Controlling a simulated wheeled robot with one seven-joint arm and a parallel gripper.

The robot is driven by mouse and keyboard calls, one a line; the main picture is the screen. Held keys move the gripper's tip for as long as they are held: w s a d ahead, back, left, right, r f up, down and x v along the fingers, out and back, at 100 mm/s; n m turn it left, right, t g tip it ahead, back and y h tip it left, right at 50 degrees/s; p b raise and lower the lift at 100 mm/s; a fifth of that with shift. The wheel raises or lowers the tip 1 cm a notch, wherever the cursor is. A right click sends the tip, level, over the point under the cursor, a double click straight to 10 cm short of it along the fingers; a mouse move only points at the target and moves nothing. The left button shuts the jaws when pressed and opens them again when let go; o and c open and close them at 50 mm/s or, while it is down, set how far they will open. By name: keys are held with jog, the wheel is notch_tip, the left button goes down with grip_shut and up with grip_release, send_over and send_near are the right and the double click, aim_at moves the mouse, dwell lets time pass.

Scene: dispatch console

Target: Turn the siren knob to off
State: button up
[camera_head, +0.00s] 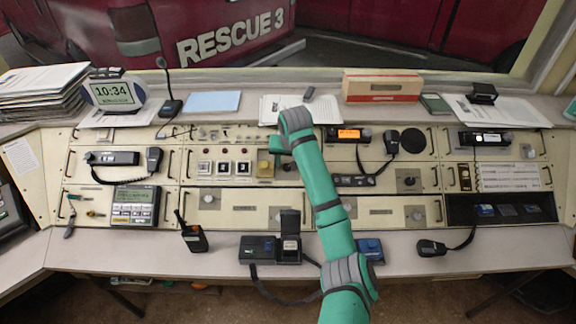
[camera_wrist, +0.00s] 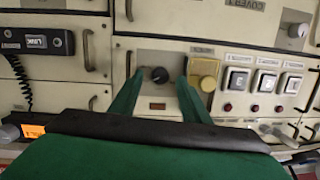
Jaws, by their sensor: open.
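A round black knob (camera_wrist: 159,75) on a grey plate shows in the wrist view, and its label is too small to read. I cannot tell for sure that it is the siren knob or which setting it points to. My gripper (camera_wrist: 160,80) is open, with one green fingertip on each side of the knob. I see no clear contact between fingers and knob. In the head view my gripper (camera_head: 279,146) reaches over the upper middle of the console, and its fingertips are hard to make out.
A yellow block (camera_wrist: 203,75) sits close beside one finger; it also shows in the head view (camera_head: 264,164). Square push buttons (camera_wrist: 264,82) lie beyond it. A metal handle (camera_wrist: 88,50) stands out on the other side. An orange-lit radio (camera_head: 348,134) is right of my gripper.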

aim_at(288, 167)
jog(key=shift+x, duration=1.5)
jog(key=shift+w, duration=0.1)
jog(key=shift+w+a, duration=0.1)
jog(key=c, duration=0.4)
jog(key=shift+d, duration=0.2)
jog(key=c, duration=0.6)
